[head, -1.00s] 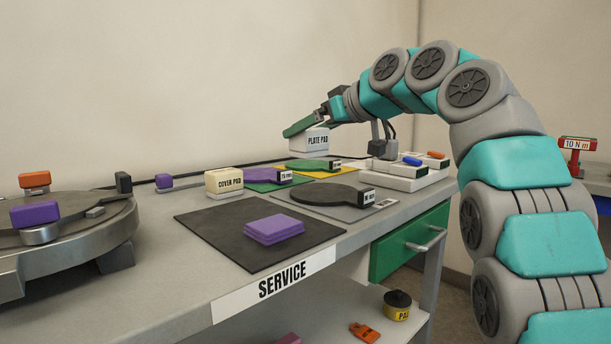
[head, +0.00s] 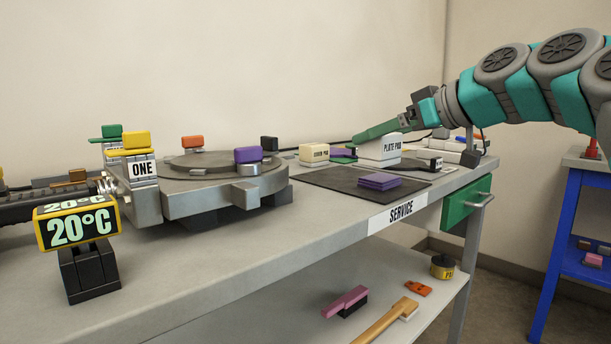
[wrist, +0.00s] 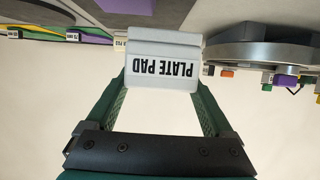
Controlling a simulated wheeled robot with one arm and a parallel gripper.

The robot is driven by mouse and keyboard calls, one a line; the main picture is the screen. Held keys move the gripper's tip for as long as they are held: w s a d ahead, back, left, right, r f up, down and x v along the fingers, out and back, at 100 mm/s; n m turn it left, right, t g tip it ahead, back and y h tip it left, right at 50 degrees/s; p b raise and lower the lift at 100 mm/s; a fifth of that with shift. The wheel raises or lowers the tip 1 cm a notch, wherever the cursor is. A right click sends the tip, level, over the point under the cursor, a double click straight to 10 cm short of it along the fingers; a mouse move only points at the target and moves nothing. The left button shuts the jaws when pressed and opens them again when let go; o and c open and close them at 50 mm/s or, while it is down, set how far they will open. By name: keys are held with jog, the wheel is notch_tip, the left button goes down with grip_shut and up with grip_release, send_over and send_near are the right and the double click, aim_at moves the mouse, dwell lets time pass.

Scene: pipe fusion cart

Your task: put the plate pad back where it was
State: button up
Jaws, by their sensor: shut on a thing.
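The plate pad (head: 378,149), a white block with a "PLATE PAD" label, is held in my gripper (head: 362,138). In the head view it is in front of the wall, above the back of the service bench, beyond the black mat. In the wrist view the plate pad (wrist: 160,62) sits between the two green fingers (wrist: 160,82), which press on its sides; its label appears upside down. Bench items behind and under the pad are partly hidden. Whether it touches anything below cannot be told.
A cream cover pad (head: 314,152) stands just left of the held pad. A purple stack (head: 378,181) lies on the black mat (head: 335,181). A large round metal plate (head: 190,180) with several coloured blocks stands left.

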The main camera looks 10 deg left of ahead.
jog(key=w+a, duration=0.3)
jog(key=w, duration=0.1)
jog(key=w+a+f+p, duration=0.1)
jog(key=w+a, duration=0.1)
jog(key=w, duration=0.2)
jog(key=w+a+p, duration=0.1)
jog(key=w+a, duration=0.2)
jog(key=w, duration=0.2)
jog(key=shift+w+a+f, duration=0.1)
jog(key=shift+a+f, duration=0.2)
jog(key=shift+f+b, duration=0.3)
jog(key=shift+f, duration=1.5)
jog(key=shift+f, duration=0.2)
jog(key=o, duration=1.1)
jog(key=shift+r, duration=0.1)
jog(key=shift+r, duration=0.2)
jog(key=v, duration=1.2)
jog(key=shift+b, duration=0.3)
